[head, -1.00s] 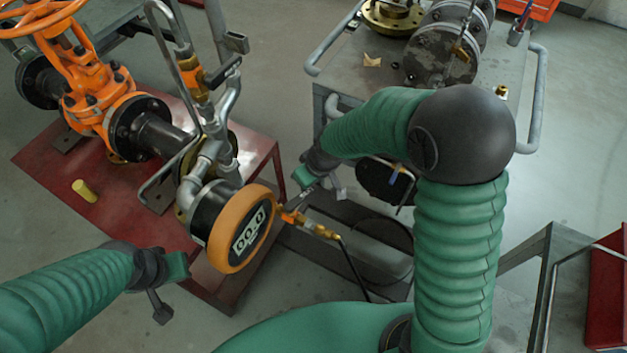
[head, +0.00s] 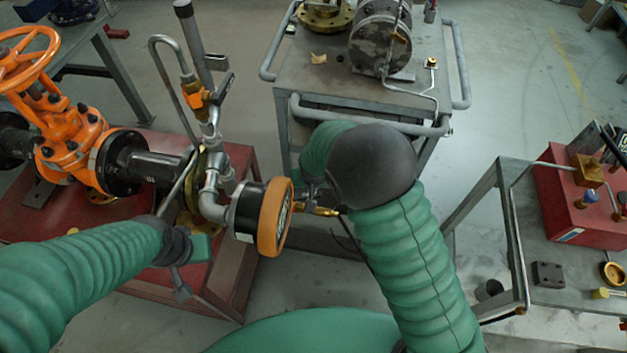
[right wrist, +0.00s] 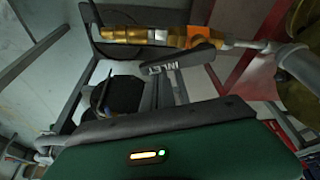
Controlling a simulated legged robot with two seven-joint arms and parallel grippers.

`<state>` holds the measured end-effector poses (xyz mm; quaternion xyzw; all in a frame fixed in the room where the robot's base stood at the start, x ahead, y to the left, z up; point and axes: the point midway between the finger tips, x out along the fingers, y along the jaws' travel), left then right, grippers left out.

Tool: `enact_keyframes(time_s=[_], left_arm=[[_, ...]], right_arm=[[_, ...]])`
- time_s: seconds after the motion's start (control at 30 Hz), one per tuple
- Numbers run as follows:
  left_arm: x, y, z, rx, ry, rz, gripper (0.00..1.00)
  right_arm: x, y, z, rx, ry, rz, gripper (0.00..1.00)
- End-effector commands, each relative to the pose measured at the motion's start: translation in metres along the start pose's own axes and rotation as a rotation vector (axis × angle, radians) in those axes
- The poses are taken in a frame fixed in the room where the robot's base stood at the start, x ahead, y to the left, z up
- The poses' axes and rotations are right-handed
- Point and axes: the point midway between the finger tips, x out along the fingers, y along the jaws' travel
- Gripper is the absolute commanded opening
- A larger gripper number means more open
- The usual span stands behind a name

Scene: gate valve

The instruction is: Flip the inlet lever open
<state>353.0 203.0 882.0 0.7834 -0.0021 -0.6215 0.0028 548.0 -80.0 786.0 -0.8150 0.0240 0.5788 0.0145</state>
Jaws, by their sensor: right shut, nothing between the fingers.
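The inlet lever (right wrist: 178,62) is a dark grey handle marked INLET in the right wrist view. It slants across just below a brass valve body (right wrist: 160,36) and lies at an angle to the pipe line. The brass fitting also shows in the head view (head: 322,210), right of the orange-rimmed gauge (head: 274,217). My right gripper (head: 314,192) is beside this fitting, mostly hidden behind my arm. Its green body fills the bottom of the wrist view, below the lever; contact cannot be seen. My left gripper (head: 182,288) hangs left of the gauge, its jaw state unclear.
An orange handwheel valve (head: 70,140) and pipework stand on a red base (head: 130,270) at left. A grey cart (head: 340,80) stands behind my right arm. A table with a red box (head: 585,195) is at right. A black hose hangs near the fitting.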

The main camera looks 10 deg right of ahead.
Motion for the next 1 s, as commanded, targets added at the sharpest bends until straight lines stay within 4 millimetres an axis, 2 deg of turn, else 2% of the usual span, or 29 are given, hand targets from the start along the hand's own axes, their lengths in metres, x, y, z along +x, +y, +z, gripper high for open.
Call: enact_keyframes(time_s=[0.1, 0.43, 0.73, 1.0], left_arm=[[-0.011, 0.000, -0.002, 0.000, 0.000, 0.000, 0.00], [-0.008, 0.000, -0.002, 0.000, 0.000, 0.000, 0.00], [-0.013, 0.000, -0.003, 0.000, 0.000, 0.000, 0.00], [-0.012, 0.000, -0.003, 0.000, 0.000, 0.000, 0.00]], right_arm=[[-0.003, 0.000, 0.002, 0.085, -0.002, 0.033, 0.00], [0.000, -0.004, 0.001, 0.086, 0.000, 0.033, 0.00], [0.000, -0.016, -0.003, 0.085, 0.000, 0.033, 0.00], [0.001, -0.016, -0.003, 0.086, 0.000, 0.033, 0.00]])
